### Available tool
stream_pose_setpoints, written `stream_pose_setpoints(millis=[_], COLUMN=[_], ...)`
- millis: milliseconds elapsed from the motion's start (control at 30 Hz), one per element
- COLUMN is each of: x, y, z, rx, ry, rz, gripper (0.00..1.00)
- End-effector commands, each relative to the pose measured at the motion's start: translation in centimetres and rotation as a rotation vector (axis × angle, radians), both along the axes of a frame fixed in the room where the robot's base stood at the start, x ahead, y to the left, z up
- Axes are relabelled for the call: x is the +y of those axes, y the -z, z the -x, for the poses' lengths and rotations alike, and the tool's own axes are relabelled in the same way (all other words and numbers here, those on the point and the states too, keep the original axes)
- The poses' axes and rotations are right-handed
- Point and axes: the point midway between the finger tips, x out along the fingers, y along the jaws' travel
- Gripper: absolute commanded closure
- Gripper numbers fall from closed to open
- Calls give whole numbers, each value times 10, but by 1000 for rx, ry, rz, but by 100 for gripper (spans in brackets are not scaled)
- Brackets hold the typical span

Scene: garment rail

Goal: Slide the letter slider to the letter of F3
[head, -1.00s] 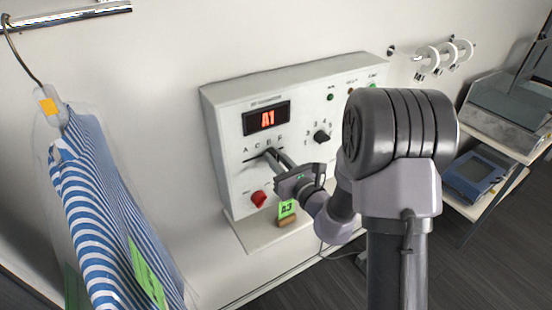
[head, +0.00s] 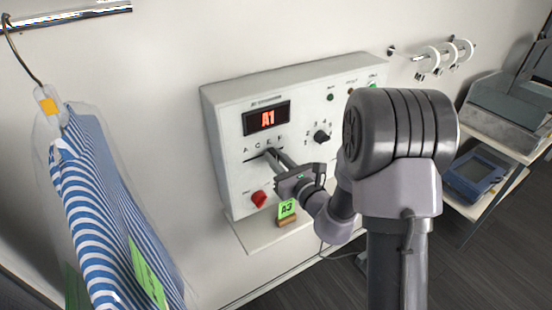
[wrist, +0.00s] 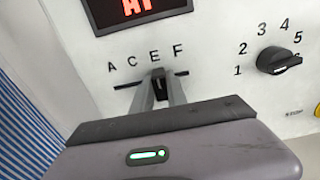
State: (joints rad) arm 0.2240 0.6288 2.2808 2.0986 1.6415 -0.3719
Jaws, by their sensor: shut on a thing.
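The letter slider's dark knob (wrist: 158,74) sits in a slot on the white control box (head: 225,165), below the letters A, C, E, F. In the wrist view it is under the E, left of the F. My gripper (wrist: 160,88) is shut on the knob, its fingers hiding part of it. The gripper also shows in the head view (head: 270,154). The red display (head: 266,118) reads A1. The black number dial (wrist: 278,61) is right of the slider, with its numbers around it.
A red knob (head: 259,199) is below the slider. A green tag marked A3 (head: 287,208) stands on the ledge under the box. A striped blue garment (head: 105,210) hangs at left. White rings (head: 447,55) hang on a rail at right.

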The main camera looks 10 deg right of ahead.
Motion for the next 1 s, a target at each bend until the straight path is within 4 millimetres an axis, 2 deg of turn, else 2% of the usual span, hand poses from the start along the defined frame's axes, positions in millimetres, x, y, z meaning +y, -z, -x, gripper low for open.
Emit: stream_pose_setpoints(millis=[300, 533, 567, 667, 1000], x=[-37, -38, -38, -38, -38], y=[0, -1, -1, -1, 0], z=[-12, -12, -12, -12, -10], rx=[-1, -1, -2, -2, 0], ry=[2, 3, 3, 3, 1], rz=[1, 1, 0, -1, 0], gripper=[100, 100, 80, 60, 60])
